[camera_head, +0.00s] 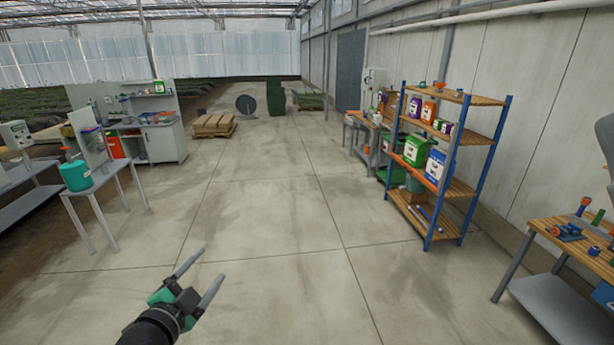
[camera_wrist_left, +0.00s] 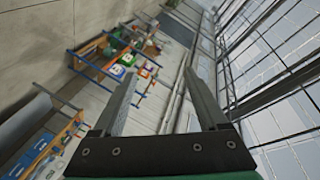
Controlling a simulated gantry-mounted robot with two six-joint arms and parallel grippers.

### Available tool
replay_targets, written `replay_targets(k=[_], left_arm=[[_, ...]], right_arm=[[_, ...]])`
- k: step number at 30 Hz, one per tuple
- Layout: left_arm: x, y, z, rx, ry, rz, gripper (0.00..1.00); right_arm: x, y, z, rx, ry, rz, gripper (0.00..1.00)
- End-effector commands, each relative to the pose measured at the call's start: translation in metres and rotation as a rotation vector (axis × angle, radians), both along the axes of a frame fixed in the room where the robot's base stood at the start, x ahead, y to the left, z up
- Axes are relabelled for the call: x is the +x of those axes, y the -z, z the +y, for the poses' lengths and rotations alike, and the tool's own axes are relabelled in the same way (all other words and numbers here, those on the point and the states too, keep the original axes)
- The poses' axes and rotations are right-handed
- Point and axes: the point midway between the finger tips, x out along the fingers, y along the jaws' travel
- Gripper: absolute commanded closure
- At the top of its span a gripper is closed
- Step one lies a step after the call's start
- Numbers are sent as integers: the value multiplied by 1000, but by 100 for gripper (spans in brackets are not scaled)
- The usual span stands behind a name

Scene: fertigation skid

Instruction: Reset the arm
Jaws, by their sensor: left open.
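My left gripper (camera_head: 201,276) reaches in from the bottom of the head view, over bare concrete floor. Its two grey fingers are spread apart with nothing between them. In the left wrist view the same gripper (camera_wrist_left: 163,90) shows open and empty, with the wall, the shelf and the greenhouse roof behind it, tilted on their side. It touches nothing. My right gripper does not show in either view.
A blue-posted shelf (camera_head: 453,187) with bottles and jugs stands at the right. A wooden-topped bench (camera_head: 572,243) is at the lower right. A grey table (camera_head: 103,182) with a teal container (camera_head: 75,176) stands at the left. Pallets (camera_head: 213,125) lie farther back. The middle floor (camera_head: 270,210) is clear.

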Motion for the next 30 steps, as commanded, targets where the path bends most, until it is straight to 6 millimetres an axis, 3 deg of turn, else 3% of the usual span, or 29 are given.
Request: replay_targets(k=[1,5,9,13,15,17,21,30], left_arm=[[-4,-45,-18,-26,14,-93,24],[-33,-152,-54,-136,46,-320,24],[-96,-257,-78,-319,99,-573,24],[-174,-329,-74,-550,160,-794,24],[-213,-349,-65,-702,206,-879,24],[-228,-355,-60,-828,243,-899,24],[-225,-354,-58,-983,289,-862,24],[-224,-354,-59,-999,294,-855,24]], right_arm=[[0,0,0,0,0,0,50],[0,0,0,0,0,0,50],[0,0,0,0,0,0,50],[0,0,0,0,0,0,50],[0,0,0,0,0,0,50],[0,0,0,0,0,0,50],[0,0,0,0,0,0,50],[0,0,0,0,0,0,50]])
